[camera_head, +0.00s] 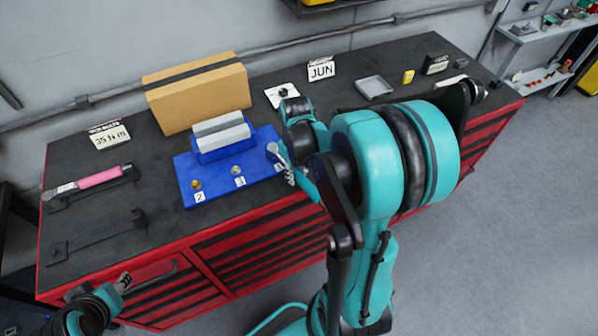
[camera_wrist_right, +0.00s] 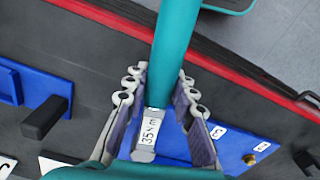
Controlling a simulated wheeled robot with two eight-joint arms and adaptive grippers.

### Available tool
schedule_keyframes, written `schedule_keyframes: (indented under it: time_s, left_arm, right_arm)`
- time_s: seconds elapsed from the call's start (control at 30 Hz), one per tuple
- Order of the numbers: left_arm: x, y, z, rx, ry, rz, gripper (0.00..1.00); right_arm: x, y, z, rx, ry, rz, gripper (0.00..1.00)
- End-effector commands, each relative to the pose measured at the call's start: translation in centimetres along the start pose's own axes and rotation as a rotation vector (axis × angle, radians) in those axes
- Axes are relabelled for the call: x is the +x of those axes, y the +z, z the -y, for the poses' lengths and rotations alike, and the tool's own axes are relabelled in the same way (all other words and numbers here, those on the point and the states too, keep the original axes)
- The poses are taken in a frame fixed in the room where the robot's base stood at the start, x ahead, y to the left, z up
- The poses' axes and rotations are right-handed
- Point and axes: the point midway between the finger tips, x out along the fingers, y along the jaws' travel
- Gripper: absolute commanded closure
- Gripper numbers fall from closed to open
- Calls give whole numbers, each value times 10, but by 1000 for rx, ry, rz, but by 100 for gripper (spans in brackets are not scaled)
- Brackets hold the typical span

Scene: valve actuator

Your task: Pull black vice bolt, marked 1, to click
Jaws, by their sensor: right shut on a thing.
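The blue plate (camera_head: 212,197) on the workbench carries a vice with grey jaws (camera_head: 222,138), a brass bolt (camera_head: 196,184) by label 2 and a silver bolt (camera_head: 236,169) by label 3. My right gripper (camera_head: 284,165) is over the plate's right end and hides the black bolt there. In the wrist view, my right gripper (camera_wrist_right: 163,98) is shut on a teal wrench (camera_wrist_right: 174,45) with a "35 Nm" label. Its contact with the bolt cannot be told. My left gripper (camera_head: 123,281) is low at the left, apart from the plate; its jaws are too small to read.
A pink-handled wrench (camera_head: 98,179) lies at the bench's left, above an empty black holder (camera_head: 97,238). A cardboard box (camera_head: 198,96) stands behind the vice. A black block (camera_wrist_right: 45,118) on blue shows in the wrist view. The red bench edge (camera_wrist_right: 225,68) borders the work area.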

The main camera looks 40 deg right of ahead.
Motion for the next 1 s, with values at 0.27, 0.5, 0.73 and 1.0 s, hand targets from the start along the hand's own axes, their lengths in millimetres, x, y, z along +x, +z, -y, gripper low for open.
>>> schedule_keyframes:
  time_s: [0.27, 0.5, 0.73, 1.0]
  left_arm:
    - [0, 0, 0, 0, 0, 0, 60]
    - [0, 0, 0, 0, 0, 0, 60]
    - [1, 0, 0, 0, 0, 0, 60]
    - [1, 1, 0, 0, 0, 0, 60]
  right_arm:
    - [0, 0, 6, 48, 0, -1, 100]
    - [0, 0, 6, 49, 0, -1, 100]
    - [0, 0, 10, 76, 0, -1, 100]
    - [0, -2, 19, 149, 0, -1, 100]
